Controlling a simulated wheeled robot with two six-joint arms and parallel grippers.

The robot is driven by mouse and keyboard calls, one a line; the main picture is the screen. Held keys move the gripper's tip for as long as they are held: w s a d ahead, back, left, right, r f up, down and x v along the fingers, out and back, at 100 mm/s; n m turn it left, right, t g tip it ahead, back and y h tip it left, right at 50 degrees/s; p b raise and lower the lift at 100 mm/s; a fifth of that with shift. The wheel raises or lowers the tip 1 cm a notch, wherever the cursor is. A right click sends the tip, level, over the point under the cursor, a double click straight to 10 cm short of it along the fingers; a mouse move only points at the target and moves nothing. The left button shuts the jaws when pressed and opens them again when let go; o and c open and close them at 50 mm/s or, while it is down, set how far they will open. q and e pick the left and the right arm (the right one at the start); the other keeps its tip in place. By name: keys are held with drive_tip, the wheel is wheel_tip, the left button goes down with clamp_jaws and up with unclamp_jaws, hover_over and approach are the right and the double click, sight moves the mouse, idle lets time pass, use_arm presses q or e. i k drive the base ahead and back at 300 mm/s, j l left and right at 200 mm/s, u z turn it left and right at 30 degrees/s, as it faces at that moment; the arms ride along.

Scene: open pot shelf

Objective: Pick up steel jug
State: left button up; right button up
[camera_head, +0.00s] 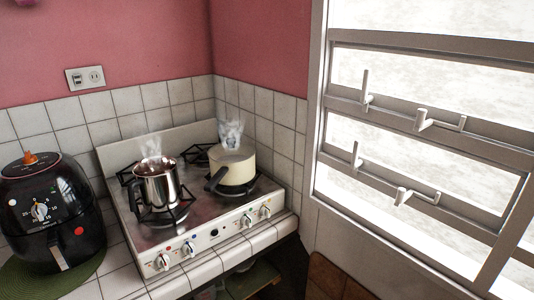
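The steel jug (157,186) stands upright on the left front part of the stove. It is shiny, with a dark handle on its left side toward the front, and pale steam rises above it. Neither of my grippers shows in the head view, and nothing touches the jug from above.
The white stove (218,232) has knobs along its front. A cream pot (233,166) with a dark handle steams to the right of the jug. A black air fryer (50,212) stands on a green mat (92,266) at left. A window (400,130) fills the right.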

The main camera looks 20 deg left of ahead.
sight(158, 182)
drive_tip(key=k+j+u, duration=0.1)
drive_tip(key=j+u, duration=0.45)
drive_tip(key=u, duration=0.15)
drive_tip(key=j+u, duration=0.35)
drive_tip(key=k, duration=0.05)
